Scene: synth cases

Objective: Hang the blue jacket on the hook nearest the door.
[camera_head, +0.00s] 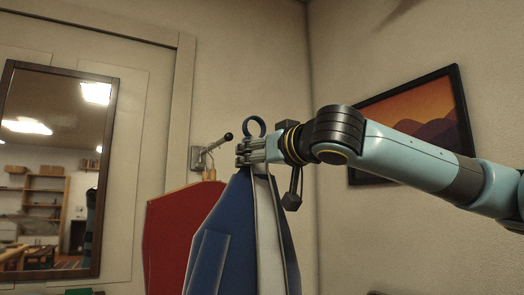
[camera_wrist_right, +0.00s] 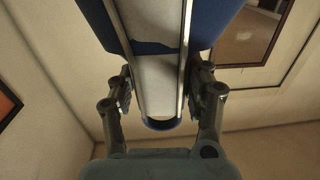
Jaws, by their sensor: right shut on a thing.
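The blue jacket (camera_head: 218,235), with a white panel, hangs down from my right gripper (camera_head: 250,152), which is shut on its top. A blue loop (camera_head: 256,128) stands up above the fingers. A hook (camera_head: 212,148) with a dark ball tip is on the wall just right of the door frame. A red garment (camera_head: 172,240) hangs below it by a small loop. The ball tip appears close to the left of my fingers; I cannot tell the depth between them. In the right wrist view, the jacket (camera_wrist_right: 158,75) lies between both fingers. My left gripper is not in view.
The door (camera_head: 130,180) at the left carries a dark-framed mirror (camera_head: 110,130) that reflects a room with shelves. A framed orange picture (camera_head: 430,105) hangs on the right wall behind my right arm. The wall corner lies behind my wrist.

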